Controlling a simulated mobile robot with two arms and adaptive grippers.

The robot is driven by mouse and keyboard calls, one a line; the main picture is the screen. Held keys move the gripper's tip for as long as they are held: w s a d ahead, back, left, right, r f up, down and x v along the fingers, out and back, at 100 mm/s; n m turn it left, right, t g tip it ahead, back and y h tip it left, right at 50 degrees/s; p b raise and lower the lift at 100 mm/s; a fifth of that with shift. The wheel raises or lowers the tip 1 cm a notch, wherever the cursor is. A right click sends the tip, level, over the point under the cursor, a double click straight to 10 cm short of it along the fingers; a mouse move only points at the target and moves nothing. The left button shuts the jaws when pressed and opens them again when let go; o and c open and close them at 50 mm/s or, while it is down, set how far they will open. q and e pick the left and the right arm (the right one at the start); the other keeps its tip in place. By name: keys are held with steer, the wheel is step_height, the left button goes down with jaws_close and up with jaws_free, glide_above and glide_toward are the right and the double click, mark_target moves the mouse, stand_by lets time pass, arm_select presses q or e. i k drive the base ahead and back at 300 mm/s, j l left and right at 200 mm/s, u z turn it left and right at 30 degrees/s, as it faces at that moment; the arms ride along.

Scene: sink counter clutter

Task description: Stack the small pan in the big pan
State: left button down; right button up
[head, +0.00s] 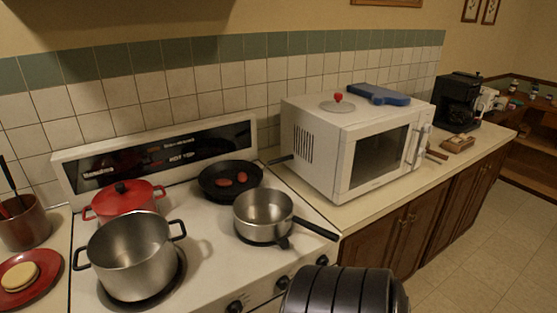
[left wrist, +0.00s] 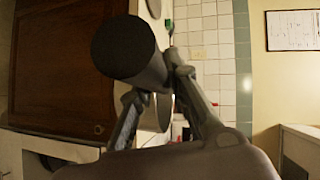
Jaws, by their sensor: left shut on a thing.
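In the left wrist view my left gripper (left wrist: 156,82) is shut on a dark, round-ended thing (left wrist: 124,48) that looks like a thick handle. What this handle belongs to is mostly hidden behind the fingers, so I cannot tell which pan it is. In the head view a steel saucepan (head: 263,213) with a black handle stands upright on the right front of the stove. A black frying pan (head: 212,188) with red pieces in it sits behind it. My left gripper does not show in the head view, and my right gripper is in neither view.
A large steel pot (head: 130,256) and a red lidded pot (head: 127,199) stand on the left of the stove (head: 205,270). A white microwave (head: 345,150) fills the counter to the right. A red plate (head: 18,290) and a utensil pot (head: 25,222) are at far left.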

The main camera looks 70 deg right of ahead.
mark_target(245, 234)
steer(key=k+z, duration=0.15)
steer(key=z, duration=0.25)
steer(key=k+l+z, duration=0.1)
steer(key=z, duration=0.35)
steer(key=k+l+z, duration=0.1)
steer(key=z, duration=0.3)
steer(key=i+z, duration=0.15)
steer(key=z, duration=0.15)
steer(key=i+j+z, duration=0.15)
steer(key=z, duration=0.15)
